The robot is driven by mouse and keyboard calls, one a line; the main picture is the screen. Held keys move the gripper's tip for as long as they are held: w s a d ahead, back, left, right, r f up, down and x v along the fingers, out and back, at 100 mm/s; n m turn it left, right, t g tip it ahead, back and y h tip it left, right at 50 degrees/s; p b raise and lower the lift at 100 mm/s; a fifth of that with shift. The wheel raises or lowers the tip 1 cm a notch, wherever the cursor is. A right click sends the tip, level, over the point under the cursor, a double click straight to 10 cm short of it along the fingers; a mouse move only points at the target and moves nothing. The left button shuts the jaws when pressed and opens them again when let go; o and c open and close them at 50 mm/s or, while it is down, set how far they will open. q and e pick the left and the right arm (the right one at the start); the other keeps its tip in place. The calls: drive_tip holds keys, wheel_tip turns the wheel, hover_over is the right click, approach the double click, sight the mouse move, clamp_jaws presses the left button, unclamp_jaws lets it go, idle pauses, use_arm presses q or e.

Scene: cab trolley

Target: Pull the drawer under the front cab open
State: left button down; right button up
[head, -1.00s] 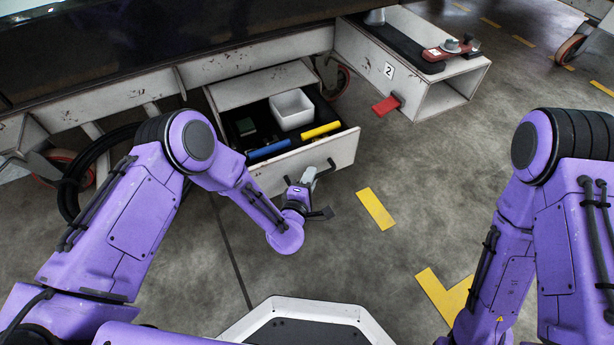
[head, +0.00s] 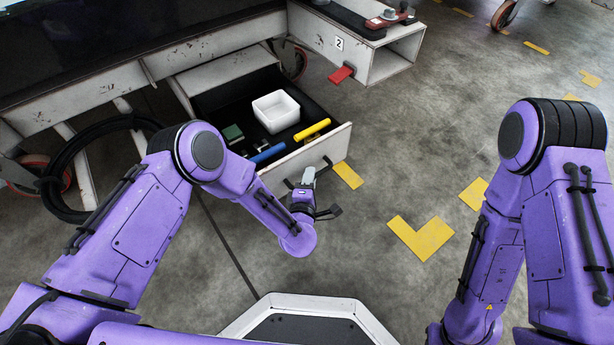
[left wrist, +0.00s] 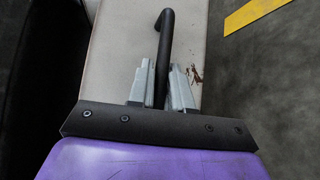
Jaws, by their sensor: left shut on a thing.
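The drawer (head: 333,147) under the cab stands well open, its black inside showing. It holds a white bin (head: 276,112), a yellow cylinder (head: 312,130), a blue cylinder (head: 267,153) and a small green block (head: 232,134). My left gripper (head: 308,177) is at the drawer's front. In the left wrist view, my left gripper (left wrist: 162,85) is shut on the black bar handle (left wrist: 165,22) of the white drawer front (left wrist: 112,60). My right arm shows at the right of the head view, but its gripper is out of sight.
A white box structure marked 2 (head: 392,62), with a red pedal (head: 341,74), stands behind and right of the drawer. A black hose coil (head: 62,160) hangs at left. Caster wheels (head: 505,14) stand nearby. The floor with yellow markings (head: 422,237) is clear in front.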

use_arm(q)
drive_tip(key=shift+s+f, duration=0.1)
drive_tip(key=shift+s, duration=0.15)
use_arm(e)
drive_tip(key=shift+s, duration=0.2)
use_arm(q)
drive_tip(key=c, duration=1.2)
unclamp_jaws()
drive_tip(key=shift+o, duration=0.2)
drive_tip(key=shift+d, duration=0.1)
drive_tip(key=shift+s, duration=0.1)
